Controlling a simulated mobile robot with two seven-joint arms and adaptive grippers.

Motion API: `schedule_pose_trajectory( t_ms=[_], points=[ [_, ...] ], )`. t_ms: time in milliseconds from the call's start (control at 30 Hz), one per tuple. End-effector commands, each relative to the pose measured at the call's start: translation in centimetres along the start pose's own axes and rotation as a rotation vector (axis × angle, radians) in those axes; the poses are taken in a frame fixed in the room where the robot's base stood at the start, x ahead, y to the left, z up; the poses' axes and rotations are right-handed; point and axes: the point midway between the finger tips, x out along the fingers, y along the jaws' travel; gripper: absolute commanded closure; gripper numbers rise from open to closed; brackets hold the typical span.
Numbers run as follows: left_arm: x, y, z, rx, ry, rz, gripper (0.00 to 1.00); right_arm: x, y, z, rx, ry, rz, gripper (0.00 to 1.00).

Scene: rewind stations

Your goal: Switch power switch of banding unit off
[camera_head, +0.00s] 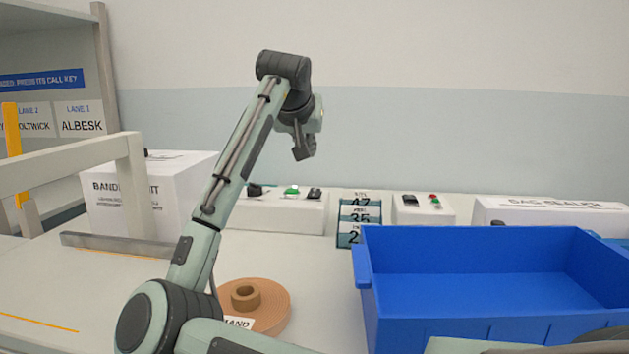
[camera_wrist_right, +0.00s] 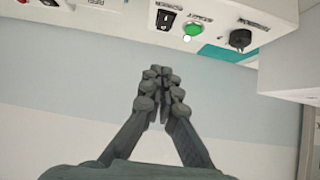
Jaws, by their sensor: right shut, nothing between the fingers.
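In the right wrist view, seen upside down, the rocker switch (camera_wrist_right: 166,20), green button (camera_wrist_right: 193,29) and knob (camera_wrist_right: 240,39) show at the top. I cannot tell the rocker's position. My right gripper (camera_head: 303,152) is raised above the control box, apart from it. Its fingers (camera_wrist_right: 158,75) are shut and empty. My left gripper is out of view.
A large blue bin (camera_head: 450,315) fills the right front. A brown banding roll (camera_head: 270,300) lies near my arm. Number cards (camera_head: 358,220), another control box (camera_head: 415,212) with a red button, and a long white unit (camera_head: 550,215) line the back. A pale frame stands left.

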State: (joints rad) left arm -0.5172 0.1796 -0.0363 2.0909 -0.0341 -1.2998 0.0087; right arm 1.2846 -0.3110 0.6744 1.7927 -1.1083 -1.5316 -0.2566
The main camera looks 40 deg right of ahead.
Motion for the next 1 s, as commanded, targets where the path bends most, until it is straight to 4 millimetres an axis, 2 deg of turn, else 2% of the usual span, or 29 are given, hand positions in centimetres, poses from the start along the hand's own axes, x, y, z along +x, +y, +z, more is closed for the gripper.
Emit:
schedule_pose_trajectory(
  t_ms=[233,367,467,867,1000],
  points=[
    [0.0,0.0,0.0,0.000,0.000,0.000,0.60,0.0,0.0,0.0,0.000,0.000,0.000,1.00],
    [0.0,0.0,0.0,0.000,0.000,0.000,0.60,0.8,0.0,0.0,0.000,-0.002,0.001,1.00],
    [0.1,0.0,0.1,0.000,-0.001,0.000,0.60,2.1,0.0,0.1,-0.001,-0.002,0.001,1.00],
    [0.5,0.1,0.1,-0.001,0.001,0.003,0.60,10.4,0.0,0.0,-0.002,-0.002,0.001,1.00],
    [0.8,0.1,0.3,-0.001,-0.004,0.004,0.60,11.8,0.0,1.8,-0.001,-0.002,0.000,1.00]
  ],
)
